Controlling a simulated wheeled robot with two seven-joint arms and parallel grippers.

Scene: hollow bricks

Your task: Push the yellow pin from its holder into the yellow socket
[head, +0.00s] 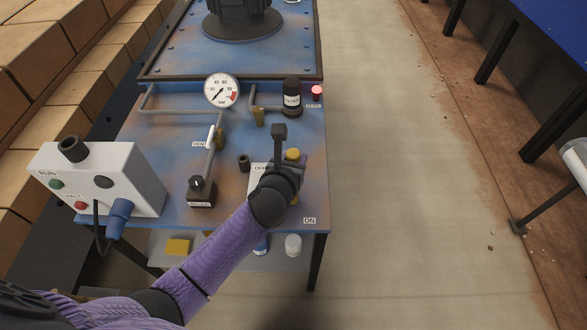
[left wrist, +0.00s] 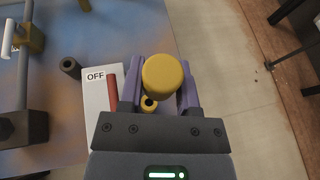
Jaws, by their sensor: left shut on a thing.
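The yellow pin (left wrist: 162,75) shows its round top between the two purple fingers of my left gripper (left wrist: 159,88), which is shut on it. In the head view the yellow pin (head: 293,154) shows at the right side of my left gripper (head: 287,163). The yellow socket (left wrist: 149,103), a small ring with a dark hole, shows just below the pin's top in the left wrist view. The pin's lower end is hidden, so I cannot tell how it sits to the socket. A small dark hollow holder (left wrist: 70,67) stands to the left, apparently empty. My right gripper is not in view.
A white plate marked OFF (left wrist: 97,102) with a red bar (left wrist: 112,92) lies left of the gripper. A dark valve block (head: 201,191), a gauge (head: 222,91), a black filter (head: 292,97) and a white control box (head: 100,178) crowd the blue bench. Its right edge is close.

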